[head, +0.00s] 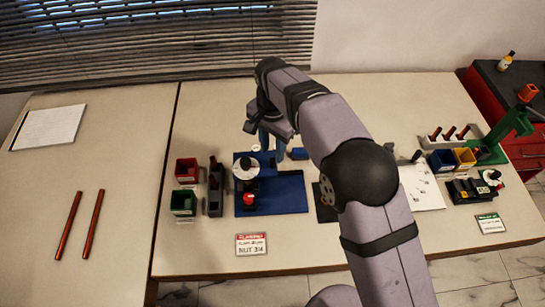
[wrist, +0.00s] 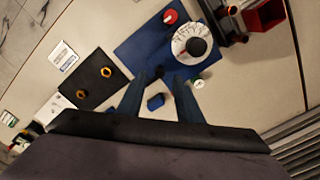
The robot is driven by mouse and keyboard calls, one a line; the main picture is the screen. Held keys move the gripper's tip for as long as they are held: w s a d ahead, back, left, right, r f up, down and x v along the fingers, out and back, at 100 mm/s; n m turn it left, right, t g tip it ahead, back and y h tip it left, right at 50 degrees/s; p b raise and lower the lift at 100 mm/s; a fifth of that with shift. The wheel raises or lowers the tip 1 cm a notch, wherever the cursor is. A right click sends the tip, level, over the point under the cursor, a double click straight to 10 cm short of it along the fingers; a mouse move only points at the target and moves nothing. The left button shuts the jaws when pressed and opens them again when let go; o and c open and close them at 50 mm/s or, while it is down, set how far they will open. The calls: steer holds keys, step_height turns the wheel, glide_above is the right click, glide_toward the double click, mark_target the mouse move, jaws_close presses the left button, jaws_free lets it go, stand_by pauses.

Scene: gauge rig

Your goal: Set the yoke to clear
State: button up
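A white round dial (head: 245,169) with a black knob sits at the upper left of a blue plate (head: 285,196). In the wrist view the dial (wrist: 192,43) has dark marks around its rim, too small to read. A red knob (head: 249,199) is on the same plate, and it also shows in the wrist view (wrist: 170,16). No part is clearly labelled as the yoke. My gripper (head: 268,148) is over the back of the plate, partly hidden by my arm. In the wrist view its blue fingers (wrist: 167,78) are apart, with nothing seen between their tips.
A small blue block (head: 299,153) lies behind the plate. Red (head: 187,170) and green (head: 183,202) bins stand left. A black mat (wrist: 97,77) bears two orange rings. A red-headed card (head: 251,244) lies in front.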

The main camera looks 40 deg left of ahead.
mark_target(273, 159)
steer(key=shift+f+p, duration=0.95)
steer(key=shift+f, duration=1.8)
